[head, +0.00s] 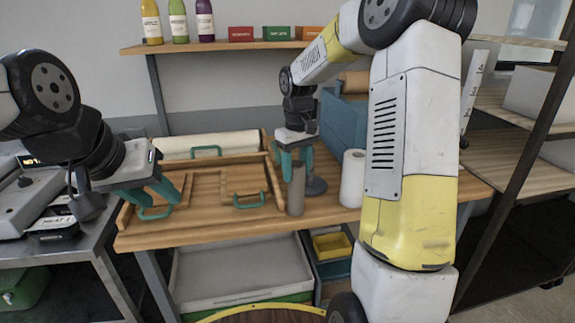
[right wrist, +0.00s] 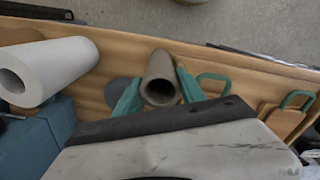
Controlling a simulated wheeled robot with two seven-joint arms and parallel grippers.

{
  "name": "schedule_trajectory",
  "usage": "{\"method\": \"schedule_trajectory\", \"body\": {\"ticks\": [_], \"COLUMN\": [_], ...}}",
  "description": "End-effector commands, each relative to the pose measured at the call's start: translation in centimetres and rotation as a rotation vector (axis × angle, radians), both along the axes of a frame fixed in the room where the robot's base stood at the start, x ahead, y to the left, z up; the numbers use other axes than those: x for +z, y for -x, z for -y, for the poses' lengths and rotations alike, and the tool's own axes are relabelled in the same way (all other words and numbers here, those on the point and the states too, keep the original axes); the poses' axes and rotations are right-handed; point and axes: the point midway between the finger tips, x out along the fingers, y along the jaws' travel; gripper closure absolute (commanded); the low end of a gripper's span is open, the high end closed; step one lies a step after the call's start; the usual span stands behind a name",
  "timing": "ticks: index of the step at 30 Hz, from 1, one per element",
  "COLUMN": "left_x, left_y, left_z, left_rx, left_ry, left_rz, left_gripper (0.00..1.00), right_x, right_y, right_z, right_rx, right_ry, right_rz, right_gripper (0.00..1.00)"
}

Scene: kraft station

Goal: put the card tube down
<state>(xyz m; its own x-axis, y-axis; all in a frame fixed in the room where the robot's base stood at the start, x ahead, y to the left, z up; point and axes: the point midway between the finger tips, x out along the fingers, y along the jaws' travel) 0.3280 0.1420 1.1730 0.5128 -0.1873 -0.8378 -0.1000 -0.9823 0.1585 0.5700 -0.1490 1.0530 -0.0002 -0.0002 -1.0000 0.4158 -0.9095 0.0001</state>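The card tube (head: 296,192) is a grey-brown hollow cylinder, upright at the front of the wooden bench (head: 225,238). Its bottom appears to be at the bench top; any small gap is hard to tell. My right gripper (head: 295,172) points down with its green fingers on either side of the tube's upper part. In the right wrist view the tube (right wrist: 161,72) shows its open end between the two fingers (right wrist: 159,84), which appear to press on it. My left gripper (head: 156,203) is open and empty over the left end of the bench.
A white paper roll (head: 352,178) stands right of the tube. A dark round base (head: 316,187) lies just behind it. A wooden tray with green handles (head: 249,200) is to the left, with a long pale roll (head: 205,143) behind. A blue box (head: 343,125) stands at the back right.

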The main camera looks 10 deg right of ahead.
Motion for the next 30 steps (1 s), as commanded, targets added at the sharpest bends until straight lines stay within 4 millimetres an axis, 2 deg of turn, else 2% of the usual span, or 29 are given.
{"method": "schedule_trajectory", "body": {"ticks": [1,3,14,17,30], "left_x": [0.0,0.0,0.0,0.0,0.0], "left_y": [0.0,0.0,0.0,0.0,0.0], "left_z": [0.0,0.0,0.0,0.0,0.0], "left_rx": [0.0,0.0,0.0,0.0,0.0], "left_ry": [0.0,0.0,0.0,0.0,0.0], "left_rz": [0.0,0.0,0.0,0.0,0.0], "left_gripper": [0.64,0.64,0.64,0.64,0.64], "right_x": [0.0,0.0,0.5,1.7,10.5], "right_y": [0.0,0.0,0.0,-0.1,-0.1], "right_z": [0.0,0.0,0.0,0.0,0.0], "right_rx": [0.0,0.0,-0.001,-0.001,-0.001], "right_ry": [0.0,0.0,0.0,0.0,0.0], "right_rz": [0.0,-0.001,0.001,0.003,0.003], "right_gripper": [0.41,0.33,0.33,0.33,0.33]}}
